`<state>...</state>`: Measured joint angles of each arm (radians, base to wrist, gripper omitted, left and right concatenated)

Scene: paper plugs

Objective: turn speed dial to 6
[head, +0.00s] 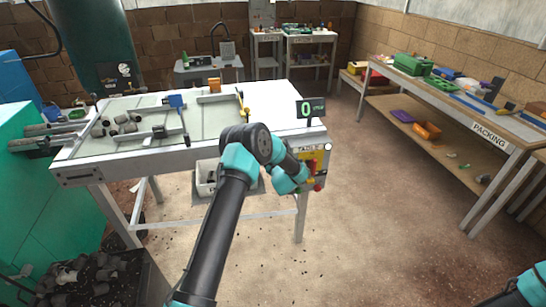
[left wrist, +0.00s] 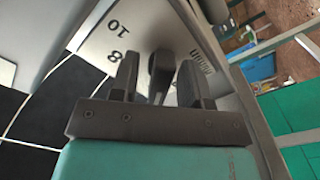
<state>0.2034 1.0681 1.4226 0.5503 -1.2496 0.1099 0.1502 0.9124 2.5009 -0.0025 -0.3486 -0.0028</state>
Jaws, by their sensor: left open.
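The speed dial's dark knob (left wrist: 161,73) stands between the two fingers of my left gripper (left wrist: 157,80) in the left wrist view. The fingers are open, one on each side; I cannot tell whether they touch it. The pale dial plate (left wrist: 98,42) shows the numbers 10 and 8 above the left finger; the other numbers are hidden. In the head view my left gripper (head: 309,173) is at the yellow control panel (head: 322,160) on the table's right end and hides the dial. A display (head: 310,109) above it reads a green 0. My right gripper is out of view.
A red button (head: 318,187) sits low on the panel, close to my gripper. The sorting table (head: 270,99) lies behind my left arm, with grey plugs (head: 128,127) on its left part. A packing bench (head: 490,122) stands at right, with clear floor between.

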